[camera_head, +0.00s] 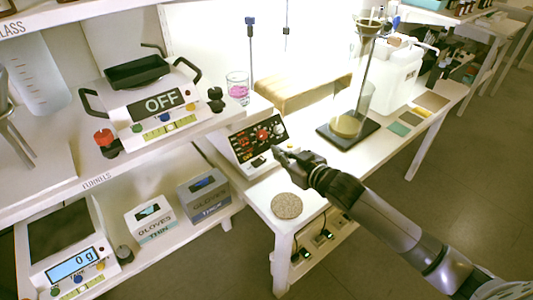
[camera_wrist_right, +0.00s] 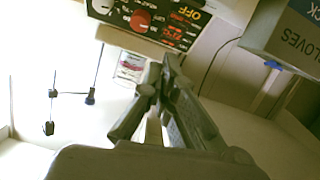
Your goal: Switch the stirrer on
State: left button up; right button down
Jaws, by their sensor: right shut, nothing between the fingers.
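A white device with a dark control panel (camera_head: 262,140), which I take to be the stirrer, stands on the bench near the middle of the head view. The panel carries red knobs and small lit marks. In the right wrist view the panel (camera_wrist_right: 150,22) shows at the top, upside down, with the word OFF beside a red knob (camera_wrist_right: 140,20). My right gripper (camera_head: 279,153) is shut and empty, just in front of the panel's lower right. Its fingers (camera_wrist_right: 166,72) appear apart from the panel in the wrist view. My left gripper is out of view.
A beaker of pink liquid (camera_head: 238,88) stands behind the panel. A stand with a dark base (camera_head: 348,140) is to the right. A round cork mat (camera_head: 287,206) lies near the bench's front edge.

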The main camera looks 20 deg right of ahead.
send_over(258, 161)
jog(key=s+d, duration=0.2)
jog(key=shift+w+f, duration=0.2)
jog(key=shift+f, duration=0.6)
notch_tip(258, 161, down, 3)
jog(key=shift+w+d+r, duration=0.1)
jog(key=shift+w+r, duration=0.05)
jog(key=shift+r, duration=0.05)
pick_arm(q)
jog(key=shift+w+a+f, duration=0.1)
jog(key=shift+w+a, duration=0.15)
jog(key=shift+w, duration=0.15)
pick_arm(e)
jog(key=shift+d+f, duration=0.1)
jog(key=shift+f, duration=0.65)
